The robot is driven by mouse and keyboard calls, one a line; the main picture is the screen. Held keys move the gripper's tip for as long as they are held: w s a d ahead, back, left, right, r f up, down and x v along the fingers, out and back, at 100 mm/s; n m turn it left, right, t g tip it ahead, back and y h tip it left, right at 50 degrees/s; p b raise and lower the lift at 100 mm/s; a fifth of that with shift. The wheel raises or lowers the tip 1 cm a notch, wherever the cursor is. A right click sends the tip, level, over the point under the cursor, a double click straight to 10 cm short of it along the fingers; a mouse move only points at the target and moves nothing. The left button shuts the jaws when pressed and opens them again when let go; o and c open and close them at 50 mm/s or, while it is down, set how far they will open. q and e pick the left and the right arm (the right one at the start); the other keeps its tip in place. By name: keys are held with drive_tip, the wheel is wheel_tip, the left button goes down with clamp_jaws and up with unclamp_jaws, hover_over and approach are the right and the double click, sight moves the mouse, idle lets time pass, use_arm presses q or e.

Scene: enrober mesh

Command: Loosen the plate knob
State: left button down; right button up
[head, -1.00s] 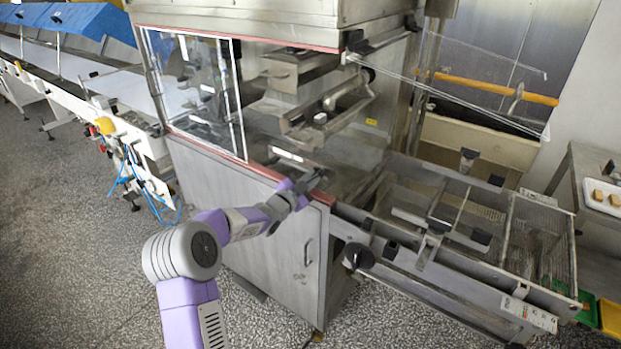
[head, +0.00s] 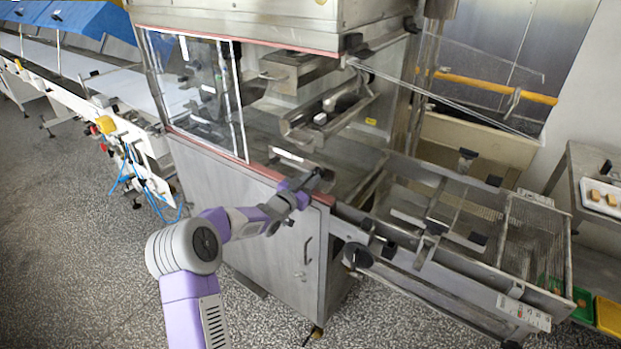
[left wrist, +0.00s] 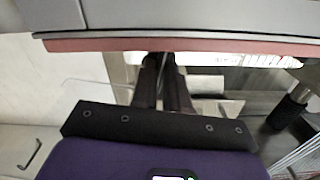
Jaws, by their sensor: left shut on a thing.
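My left gripper (head: 322,174) is at the front opening of the steel machine, by the end of its reddish edge. In the left wrist view its two dark fingers (left wrist: 165,82) are close together, shut on the plate knob. The knob is hidden between and behind the fingertips, so its shape and turn cannot be made out. My right gripper is in neither view.
The reddish edge (left wrist: 180,45) runs close past the fingers. A black cylindrical handle (left wrist: 288,110) is at their right. A black round knob (head: 357,256) is on the machine's front, below a mesh conveyor frame (head: 540,240). A clear guard (head: 195,95) stands left.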

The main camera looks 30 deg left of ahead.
use_arm(q)
drive_tip(key=shift+n+p, duration=0.3)
drive_tip(key=shift+n, duration=0.7)
drive_tip(key=c, duration=1.2)
unclamp_jaws()
drive_tip(key=shift+o, duration=0.2)
drive_tip(key=shift+s, duration=0.1)
drive_tip(key=s, duration=0.7)
drive_tip(key=shift+s+a+p, duration=0.2)
drive_tip(key=shift+a+p, duration=0.05)
drive_tip(key=shift+p, duration=0.15)
